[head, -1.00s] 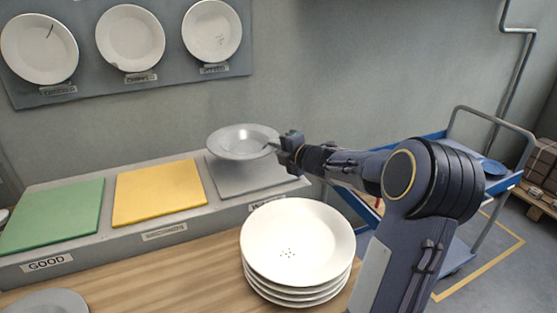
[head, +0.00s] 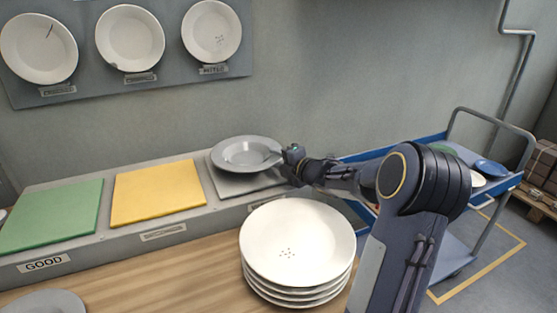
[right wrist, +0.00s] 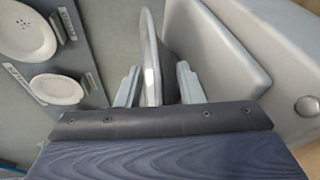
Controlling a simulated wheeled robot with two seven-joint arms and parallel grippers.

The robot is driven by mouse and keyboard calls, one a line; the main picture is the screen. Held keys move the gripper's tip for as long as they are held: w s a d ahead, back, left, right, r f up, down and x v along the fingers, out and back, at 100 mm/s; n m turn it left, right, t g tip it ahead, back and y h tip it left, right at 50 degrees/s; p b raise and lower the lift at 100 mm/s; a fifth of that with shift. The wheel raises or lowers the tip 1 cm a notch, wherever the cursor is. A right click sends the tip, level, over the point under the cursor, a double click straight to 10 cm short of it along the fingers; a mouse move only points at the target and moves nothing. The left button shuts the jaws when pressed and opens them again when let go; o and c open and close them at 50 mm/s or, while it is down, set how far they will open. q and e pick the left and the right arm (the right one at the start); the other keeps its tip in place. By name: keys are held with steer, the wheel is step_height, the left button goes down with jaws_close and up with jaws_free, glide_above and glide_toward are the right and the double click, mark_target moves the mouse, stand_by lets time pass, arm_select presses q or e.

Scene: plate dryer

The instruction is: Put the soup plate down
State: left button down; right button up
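My right gripper (head: 284,155) is at the plate's right rim. In the right wrist view the plate (right wrist: 151,60) stands edge-on between the two fingers of the gripper (right wrist: 160,85). My left gripper is not in view.
A yellow pad (head: 160,190) and a green pad (head: 52,214) lie left on the ledge. A stack of white plates (head: 297,240) stands on the wooden table in front. Three sample plates hang on the wall board (head: 170,60). A blue trolley (head: 430,150) stands at right.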

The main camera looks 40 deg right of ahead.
steer(key=shift+s+r, duration=0.1)
steer(key=shift+r, duration=0.05)
steer(key=s+r, duration=0.2)
steer(key=s, duration=0.9)
steer(key=shift+s+a, duration=0.25)
steer(key=shift+s, duration=0.05)
